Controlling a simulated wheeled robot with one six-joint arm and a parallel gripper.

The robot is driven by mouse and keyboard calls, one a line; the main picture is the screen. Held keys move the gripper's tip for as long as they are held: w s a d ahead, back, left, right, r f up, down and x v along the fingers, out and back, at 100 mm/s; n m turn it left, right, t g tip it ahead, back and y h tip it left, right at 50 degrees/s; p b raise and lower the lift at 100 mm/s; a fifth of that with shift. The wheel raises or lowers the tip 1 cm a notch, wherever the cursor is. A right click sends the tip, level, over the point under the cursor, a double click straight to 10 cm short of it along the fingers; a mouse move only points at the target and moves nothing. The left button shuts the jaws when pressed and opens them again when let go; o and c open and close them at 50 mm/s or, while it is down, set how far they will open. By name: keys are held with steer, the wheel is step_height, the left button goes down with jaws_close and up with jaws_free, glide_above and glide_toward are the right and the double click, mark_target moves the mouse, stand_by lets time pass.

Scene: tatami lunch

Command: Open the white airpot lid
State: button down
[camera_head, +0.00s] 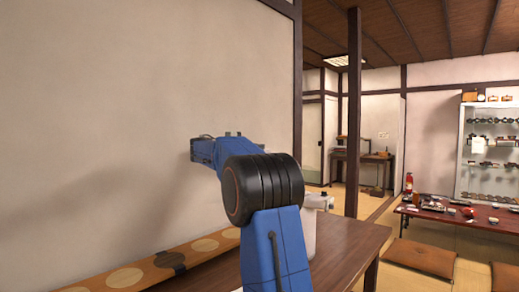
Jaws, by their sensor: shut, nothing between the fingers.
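A white object that looks like the airpot (309,226) stands on the wooden table, mostly hidden behind my blue arm and its black joint. Its top part (320,201) sticks out to the right of the joint. I cannot tell from this view whether its lid is open or shut. My gripper's fingers do not show; the arm's far end points up and left, in front of the plain wall. How far the gripper is from the airpot cannot be seen.
The brown wooden table (352,245) has bare top to the right of my arm. A patterned runner (125,274) lies along the wall at left. A dark post (353,115) stands behind. A low table (480,222) with dishes and floor cushions (420,257) are at right.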

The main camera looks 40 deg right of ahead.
steer(key=w+a, duration=0.2)
steer(key=a, duration=0.8)
